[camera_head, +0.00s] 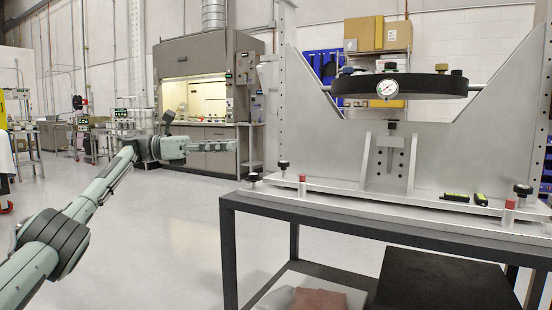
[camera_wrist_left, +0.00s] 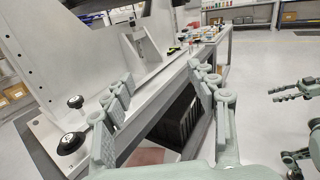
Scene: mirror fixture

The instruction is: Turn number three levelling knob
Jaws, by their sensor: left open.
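The mirror fixture (camera_head: 440,150) is a grey metal frame with a dark round disc (camera_head: 425,86) and a dial gauge (camera_head: 387,88). Black knobs stand on its base: two at the left end, one behind (camera_head: 283,165) and one in front (camera_head: 253,178), and one at the right (camera_head: 522,191). Small knobs also sit on the disc. I cannot read which is number three. Two base knobs show in the left wrist view, an upper (camera_wrist_left: 75,101) and a lower (camera_wrist_left: 70,143). My left gripper (camera_head: 236,145) is open, empty and left of the fixture; its fingers (camera_wrist_left: 160,73) frame the bench edge. My right gripper (camera_wrist_left: 274,95) shows at that view's right.
The fixture stands on a dark-framed bench (camera_head: 228,225). The floor (camera_head: 150,230) left of the bench is clear. A fume hood (camera_head: 205,60) stands behind.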

